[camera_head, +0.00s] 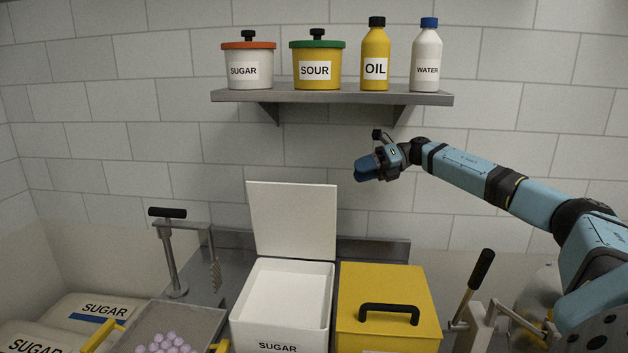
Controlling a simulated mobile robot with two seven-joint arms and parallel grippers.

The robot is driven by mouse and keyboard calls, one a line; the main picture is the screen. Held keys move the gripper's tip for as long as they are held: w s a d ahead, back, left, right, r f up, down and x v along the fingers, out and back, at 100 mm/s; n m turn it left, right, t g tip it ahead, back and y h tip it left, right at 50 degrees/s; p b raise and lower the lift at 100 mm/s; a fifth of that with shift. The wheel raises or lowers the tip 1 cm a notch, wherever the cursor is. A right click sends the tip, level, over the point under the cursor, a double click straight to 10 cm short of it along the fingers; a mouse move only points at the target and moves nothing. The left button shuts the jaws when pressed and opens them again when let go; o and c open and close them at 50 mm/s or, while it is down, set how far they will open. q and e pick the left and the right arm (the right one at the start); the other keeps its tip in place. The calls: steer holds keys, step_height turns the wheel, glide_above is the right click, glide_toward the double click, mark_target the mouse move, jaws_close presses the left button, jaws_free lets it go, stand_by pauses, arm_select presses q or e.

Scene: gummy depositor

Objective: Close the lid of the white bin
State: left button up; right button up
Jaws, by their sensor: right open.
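The white bin (281,328) labelled SUGAR stands at the lower middle of the head view. Its inside looks empty. Its white lid (293,220) is open and stands upright at the bin's back edge. My right gripper (362,172) is in the air, above and to the right of the lid's top edge, apart from it. It is open with nothing seen in it, pointing left. My left gripper is not in view.
A yellow bin (388,290) with a black handle on its closed lid stands right of the white bin. A shelf (330,97) with pots and bottles is above. A lever (478,272) stands at right, a metal stand (168,255) at left. A tray of pink balls (140,338) is lower left.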

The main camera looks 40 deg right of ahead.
mark_target(312, 185)
steer(key=p+x, duration=0.1)
steer(key=x, duration=0.3)
steer(key=p+x, duration=0.1)
steer(key=x, duration=0.3)
steer(key=p+x, duration=0.1)
steer(key=x, duration=0.4)
steer(key=shift+r, duration=0.35)
steer(key=shift+w+a+f+p, duration=0.2)
steer(key=shift+w+a+p, duration=0.1)
steer(key=shift+s, duration=0.1)
jaws_close()
